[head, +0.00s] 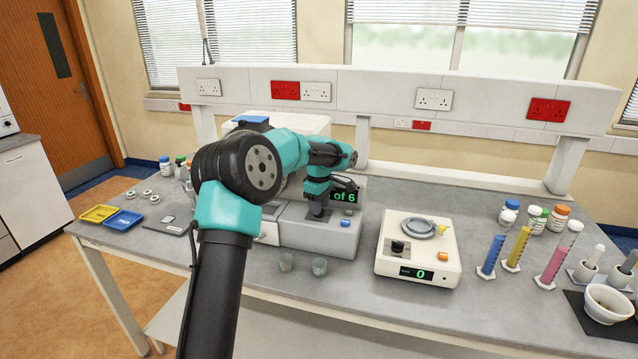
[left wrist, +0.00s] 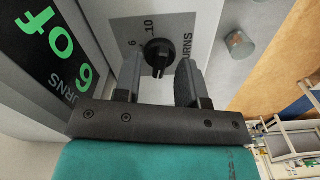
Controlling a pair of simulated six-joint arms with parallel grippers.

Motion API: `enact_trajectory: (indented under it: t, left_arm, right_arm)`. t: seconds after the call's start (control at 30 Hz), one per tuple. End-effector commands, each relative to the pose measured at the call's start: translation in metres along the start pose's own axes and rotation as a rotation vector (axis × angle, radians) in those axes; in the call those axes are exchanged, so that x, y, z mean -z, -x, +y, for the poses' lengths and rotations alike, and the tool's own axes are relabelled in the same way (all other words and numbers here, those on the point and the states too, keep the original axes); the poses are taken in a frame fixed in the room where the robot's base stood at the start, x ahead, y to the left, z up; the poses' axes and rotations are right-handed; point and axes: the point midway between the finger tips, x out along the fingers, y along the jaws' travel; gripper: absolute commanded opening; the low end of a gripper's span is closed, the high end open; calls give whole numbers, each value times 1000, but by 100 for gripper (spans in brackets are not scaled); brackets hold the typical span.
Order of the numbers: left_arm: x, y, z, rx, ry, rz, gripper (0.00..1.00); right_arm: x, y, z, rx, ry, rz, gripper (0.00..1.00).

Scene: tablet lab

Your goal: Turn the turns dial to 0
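The turns dial (left wrist: 160,52) is a round black knob on a light panel marked TURNS, with a 6 and a 10 printed beside it, in the left wrist view. My left gripper (left wrist: 158,68) is open, with one finger on each side of the knob's near edge; I cannot tell whether either touches it. The dial's exact setting is unclear. There the left gripper (head: 318,212) points down at the grey machine (head: 300,232) and hides the dial. My right gripper is not in view.
A cream device (head: 388,262) with a green 0 display stands right of the machine. Two small cups (head: 319,266) sit in front of it. Coloured cylinders (head: 520,246) and a mortar (head: 606,303) are at the right; yellow (head: 99,213) and blue trays (head: 123,220) are at the left.

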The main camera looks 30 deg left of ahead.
Motion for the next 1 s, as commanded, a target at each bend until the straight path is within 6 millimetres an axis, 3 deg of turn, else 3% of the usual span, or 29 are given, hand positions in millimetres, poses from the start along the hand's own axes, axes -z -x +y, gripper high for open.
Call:
enact_trajectory:
  t: [0.27,0.8,1.0]
  left_arm:
    - [0,38,1,-4,0,0,37]
    - [0,141,0,-5,0,0,37]
    - [0,164,0,-1,0,0,37]
  right_arm:
    - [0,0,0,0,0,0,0]
    - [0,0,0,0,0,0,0]
    - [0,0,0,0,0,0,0]
